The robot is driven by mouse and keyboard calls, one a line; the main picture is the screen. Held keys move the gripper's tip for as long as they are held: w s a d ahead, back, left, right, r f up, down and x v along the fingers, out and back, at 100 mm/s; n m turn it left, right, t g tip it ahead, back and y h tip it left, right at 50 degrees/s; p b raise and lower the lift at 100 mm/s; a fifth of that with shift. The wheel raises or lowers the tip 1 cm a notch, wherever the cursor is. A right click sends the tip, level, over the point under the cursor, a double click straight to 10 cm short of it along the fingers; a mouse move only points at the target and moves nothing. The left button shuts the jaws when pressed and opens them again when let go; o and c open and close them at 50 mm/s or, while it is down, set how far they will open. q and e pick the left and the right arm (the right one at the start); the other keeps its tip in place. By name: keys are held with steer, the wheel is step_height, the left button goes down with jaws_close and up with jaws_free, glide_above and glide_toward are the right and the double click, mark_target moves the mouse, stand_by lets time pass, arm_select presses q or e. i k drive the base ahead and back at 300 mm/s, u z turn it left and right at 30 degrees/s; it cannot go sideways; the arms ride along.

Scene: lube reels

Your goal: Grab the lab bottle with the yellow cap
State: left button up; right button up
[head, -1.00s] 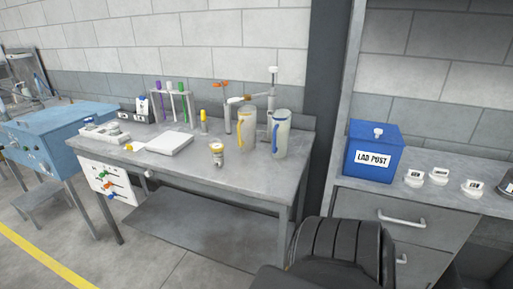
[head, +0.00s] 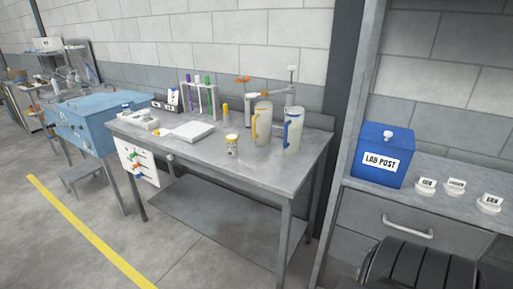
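A small squat bottle (head: 232,146) with a pale label and a yellowish top stands upright near the front middle of the grey workbench (head: 250,172). A slim upright item (head: 225,113) with a yellow-orange upper part stands behind it, near the back of the bench. At this size I cannot tell for certain which of the two is the lab bottle with the yellow cap. Neither of my grippers shows in the head view.
A white slab (head: 187,131) and tube rack (head: 200,98) are left. A dark ribbed object (head: 420,266) fills the lower right. Floor before the bench is clear.

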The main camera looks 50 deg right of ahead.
mark_target(232, 149)
steer(key=z, duration=2)
steer(key=i, duration=0.8)
